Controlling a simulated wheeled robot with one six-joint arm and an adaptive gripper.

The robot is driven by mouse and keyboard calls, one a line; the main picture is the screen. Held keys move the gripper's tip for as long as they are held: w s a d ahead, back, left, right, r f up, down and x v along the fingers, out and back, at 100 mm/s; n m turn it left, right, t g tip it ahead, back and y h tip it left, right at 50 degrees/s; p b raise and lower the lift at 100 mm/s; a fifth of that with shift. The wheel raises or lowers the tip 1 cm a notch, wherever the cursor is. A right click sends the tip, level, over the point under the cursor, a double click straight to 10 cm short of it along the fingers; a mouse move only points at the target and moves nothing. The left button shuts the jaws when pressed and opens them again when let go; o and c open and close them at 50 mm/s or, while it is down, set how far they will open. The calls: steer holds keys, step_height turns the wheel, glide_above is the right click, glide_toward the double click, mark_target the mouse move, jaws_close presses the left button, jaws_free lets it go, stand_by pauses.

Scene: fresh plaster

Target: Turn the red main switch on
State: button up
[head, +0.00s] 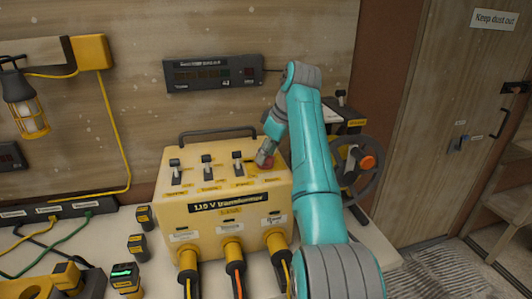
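A yellow transformer box (205,207) stands on the bench, with a row of switches on its sloped top. Three dark switches with pale tips, one of them the middle switch (207,166), are in plain view. At the right end of the row a small reddish part (264,160), perhaps the red main switch, shows at my gripper. My gripper (264,157) points down at this spot, and it seems to touch or nearly touch it. The fingers are small and partly hidden, so their opening and the switch's position cannot be made out.
Thick cables plug into the box's front. A black handle (217,133) arches behind its top. A dark handwheel with an orange hub (367,162) stands to the right, behind my arm. A lamp (23,105) hangs at left.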

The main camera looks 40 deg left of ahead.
jaws_close()
steer(key=shift+m, duration=0.5)
steer(key=m+t, duration=0.1)
steer(key=m, duration=0.2)
steer(key=shift+s+m+t, duration=0.1)
steer(key=shift+m+t, duration=0.3)
steer(key=m, duration=0.2)
steer(key=m+t+h, duration=0.1)
steer(key=m, duration=0.1)
steer(key=shift+s+m+t, duration=0.1)
steer(key=shift+m+t, duration=0.2)
steer(key=m, duration=0.2)
steer(key=m+t+h, duration=0.1)
steer(key=m, duration=0.1)
steer(key=shift+a+h, duration=0.15)
steer(key=shift+h, duration=0.15)
steer(key=m+h, duration=0.1)
steer(key=m, duration=0.3)
steer(key=shift+h, duration=0.3)
steer(key=shift+m, duration=0.4)
